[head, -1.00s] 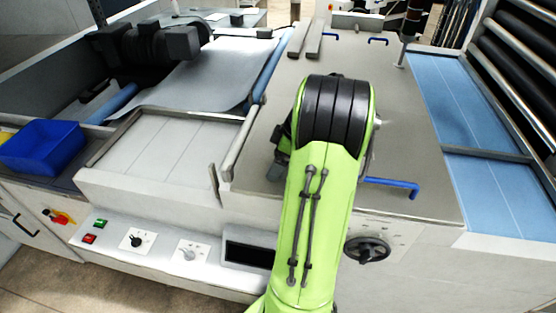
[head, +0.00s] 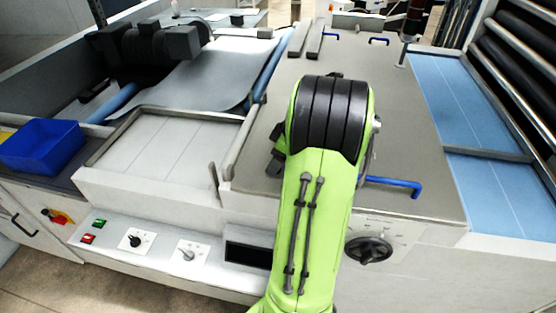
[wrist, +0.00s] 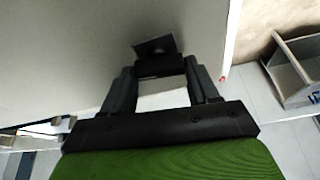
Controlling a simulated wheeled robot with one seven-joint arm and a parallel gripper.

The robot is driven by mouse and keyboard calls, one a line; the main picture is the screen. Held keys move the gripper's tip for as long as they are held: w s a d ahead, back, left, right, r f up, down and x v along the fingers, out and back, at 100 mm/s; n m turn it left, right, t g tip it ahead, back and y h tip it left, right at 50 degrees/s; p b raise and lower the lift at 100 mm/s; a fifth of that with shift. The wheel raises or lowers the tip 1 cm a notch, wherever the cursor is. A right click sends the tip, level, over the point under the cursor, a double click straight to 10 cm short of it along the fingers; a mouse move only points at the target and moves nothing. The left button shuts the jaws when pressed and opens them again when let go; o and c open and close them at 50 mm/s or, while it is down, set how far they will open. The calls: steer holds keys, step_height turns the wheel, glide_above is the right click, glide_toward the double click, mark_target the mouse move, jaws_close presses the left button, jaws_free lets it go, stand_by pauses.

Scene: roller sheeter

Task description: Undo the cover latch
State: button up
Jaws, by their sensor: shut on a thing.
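In the wrist view, my gripper (wrist: 160,72) is shut on a small dark latch piece (wrist: 155,46), which sits between the fingertips against a pale grey panel. The part between the fingers is dark and partly hidden, so its exact position is hard to read. In the head view, my green arm hides the gripper and the latch. The large grey cover (head: 425,150) lies flat and looks closed, with a blue handle (head: 398,184) near its front edge.
A black hand knob (head: 369,250) is on the machine's front, right of my arm. A control panel (head: 160,243) with buttons and dials lies to the left. A blue bin (head: 42,147) stands at far left. In the wrist view, a grey open box (wrist: 296,70) is at right.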

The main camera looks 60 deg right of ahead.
steer(key=m+h+b, duration=0.1)
steer(key=m+b, duration=0.1)
steer(key=m, duration=0.1)
steer(key=shift+a+f+m, duration=0.1)
steer(key=shift+m, duration=0.2)
steer(key=m+h+b, duration=0.2)
steer(key=m, duration=0.2)
steer(key=shift+a+m, duration=0.1)
steer(key=shift+m, duration=0.2)
steer(key=m+g+h+b, duration=0.1)
steer(key=m, duration=0.3)
steer(key=shift+w+a, duration=0.1)
steer(key=shift+a, duration=0.05)
steer(key=shift+m+g+h, duration=0.6)
steer(key=shift+m, duration=1.5)
steer(key=o, duration=1.1)
steer(key=shift+c, duration=0.2)
steer(key=shift+r, duration=0.2)
steer(key=p+v, duration=0.3)
steer(key=v, duration=1.2)
steer(key=shift+w+r, duration=0.15)
steer(key=shift+r, duration=0.15)
